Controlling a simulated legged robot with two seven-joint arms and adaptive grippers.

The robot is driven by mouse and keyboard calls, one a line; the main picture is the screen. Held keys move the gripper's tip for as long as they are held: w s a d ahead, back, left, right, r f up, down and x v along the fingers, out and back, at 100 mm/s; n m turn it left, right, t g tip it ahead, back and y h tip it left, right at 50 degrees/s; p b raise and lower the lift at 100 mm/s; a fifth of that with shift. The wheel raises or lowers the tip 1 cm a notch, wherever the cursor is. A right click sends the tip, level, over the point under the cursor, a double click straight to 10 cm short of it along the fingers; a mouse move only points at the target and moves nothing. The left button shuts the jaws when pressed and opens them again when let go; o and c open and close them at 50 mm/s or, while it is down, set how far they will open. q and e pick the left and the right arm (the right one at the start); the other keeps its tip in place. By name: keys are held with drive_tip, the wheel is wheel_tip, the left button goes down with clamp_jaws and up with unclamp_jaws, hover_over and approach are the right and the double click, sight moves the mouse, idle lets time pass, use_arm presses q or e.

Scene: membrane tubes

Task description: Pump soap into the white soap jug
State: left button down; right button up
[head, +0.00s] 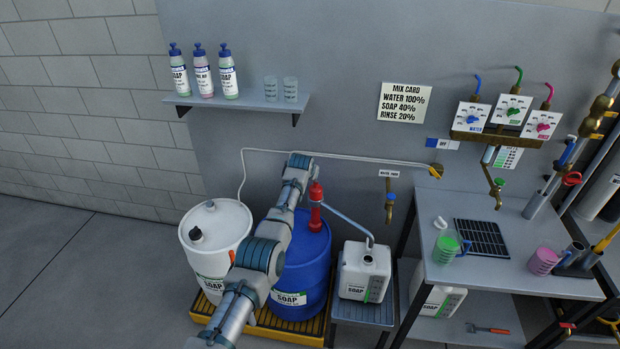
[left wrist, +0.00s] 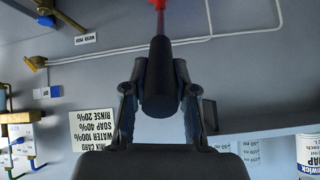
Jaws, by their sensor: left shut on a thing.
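The white soap jug (head: 352,272) stands upright on a low grey stand, its SOAP label facing out. A blue soap drum (head: 308,262) is left of it, with a red hand pump (head: 316,212) on top. The pump's grey spout (head: 345,222) slants down to the jug's top; whether its tip is inside the opening is unclear. My left gripper is shut on the pump's dark handle (left wrist: 160,80), which sits between its fingers (left wrist: 160,100) in the left wrist view. My left arm hides part of the drum and the grip in the head view. My right gripper is not in view.
A white drum (head: 213,235) stands left of the blue drum on a yellow-edged pallet (head: 268,329). A wall shelf (head: 240,101) with bottles is above. A workbench (head: 500,268) with cups, a black tray and taps is at right. Open floor lies at left.

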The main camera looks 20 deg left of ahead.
use_arm(q)
drive_tip(key=shift+f, duration=0.15)
drive_tip(key=c, duration=1.1)
unclamp_jaws()
drive_tip(key=shift+o, duration=0.9)
drive_tip(key=shift+a, duration=0.15)
drive_tip(key=v, duration=1.1)
drive_tip(key=shift+s+r, duration=0.2)
drive_tip(key=shift+r, duration=0.1)
